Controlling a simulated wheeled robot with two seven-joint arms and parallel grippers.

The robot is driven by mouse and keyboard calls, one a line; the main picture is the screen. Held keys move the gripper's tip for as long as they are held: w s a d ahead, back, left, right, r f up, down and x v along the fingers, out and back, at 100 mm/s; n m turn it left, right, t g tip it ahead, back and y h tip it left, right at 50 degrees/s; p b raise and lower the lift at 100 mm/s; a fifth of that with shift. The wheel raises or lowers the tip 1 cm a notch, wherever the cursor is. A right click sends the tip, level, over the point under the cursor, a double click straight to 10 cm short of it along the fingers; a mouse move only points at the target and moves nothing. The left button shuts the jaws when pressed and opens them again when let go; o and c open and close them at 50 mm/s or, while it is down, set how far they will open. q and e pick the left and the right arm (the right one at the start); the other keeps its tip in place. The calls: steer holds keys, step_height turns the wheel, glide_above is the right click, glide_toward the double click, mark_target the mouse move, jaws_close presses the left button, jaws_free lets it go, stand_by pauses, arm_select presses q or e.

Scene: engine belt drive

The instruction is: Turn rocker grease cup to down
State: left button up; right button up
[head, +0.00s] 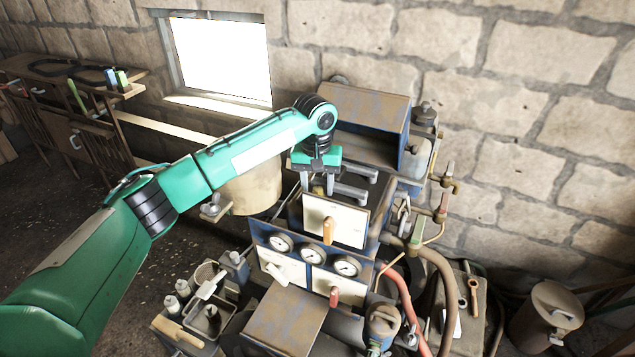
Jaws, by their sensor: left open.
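My left gripper (318,188) points down over the machine, behind the upright pale panel. Its two fingers are apart. A small brass-coloured piece (318,186) shows between or just behind the fingers; I cannot tell whether they touch it. It may be the rocker grease cup, but it is too small and too covered to read its shape or which way it is turned. My right gripper is not in view.
The pale panel (345,222) with an orange handle (328,230) stands just in front of the fingers. Below it is a blue panel with three gauges (313,254). A rusty box (365,115) rises behind. Brass taps (447,182) and hoses crowd the right side.

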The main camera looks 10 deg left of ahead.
arm_select(q)
jaws_close()
steer(key=shift+m, duration=0.3)
steer(key=m, duration=1)
steer(key=shift+r+m, duration=0.1)
steer(key=shift+m, duration=0.3)
steer(key=m, duration=1.2)
steer(key=shift+w+m, duration=0.1)
steer(key=shift+m, duration=0.2)
